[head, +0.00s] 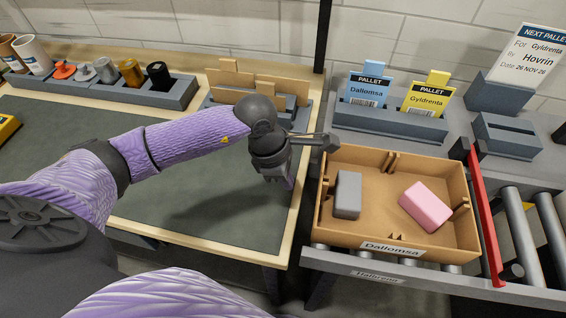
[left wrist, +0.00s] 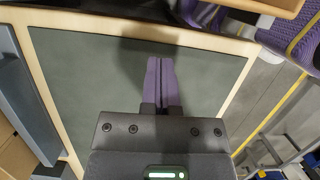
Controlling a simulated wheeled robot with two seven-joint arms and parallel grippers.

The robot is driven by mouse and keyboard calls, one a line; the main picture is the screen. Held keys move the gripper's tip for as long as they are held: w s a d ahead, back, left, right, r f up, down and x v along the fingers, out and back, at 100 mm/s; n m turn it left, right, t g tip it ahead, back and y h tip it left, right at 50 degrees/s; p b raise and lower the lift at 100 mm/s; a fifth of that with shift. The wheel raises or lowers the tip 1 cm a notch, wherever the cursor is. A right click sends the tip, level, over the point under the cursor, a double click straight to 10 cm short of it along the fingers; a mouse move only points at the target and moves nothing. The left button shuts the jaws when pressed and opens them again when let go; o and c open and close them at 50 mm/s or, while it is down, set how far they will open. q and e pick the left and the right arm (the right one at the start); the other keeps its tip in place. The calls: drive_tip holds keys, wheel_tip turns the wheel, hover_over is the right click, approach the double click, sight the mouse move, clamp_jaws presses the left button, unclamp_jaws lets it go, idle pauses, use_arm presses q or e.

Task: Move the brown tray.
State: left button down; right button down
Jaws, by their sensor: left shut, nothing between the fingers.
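The brown tray (head: 462,208) is an open box with a "Dallomsa" label on its front wall. In the head view it sits on the rollers at the right. A grey block (head: 347,195) and a pink block (head: 426,207) lie inside it. My left gripper (head: 289,183) is just left of the tray, over the right side of the green-matted table, and apart from the tray. Its purple fingers (left wrist: 161,80) are shut together with nothing between them in the left wrist view. I do not see my right gripper.
A red bar (head: 484,215) stands along the tray's right side, with more rollers (head: 519,235) beyond. A grey holder (head: 390,122) with blue and yellow pallet cards is behind the tray. The green mat (head: 200,195) is mostly clear.

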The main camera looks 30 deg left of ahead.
use_arm(q)
drive_tip(key=shift+x, duration=1.15)
drive_tip(key=d, duration=0.2)
drive_tip(key=w+d, duration=0.1)
drive_tip(key=d, duration=0.1)
drive_tip(key=shift+w+r, duration=0.1)
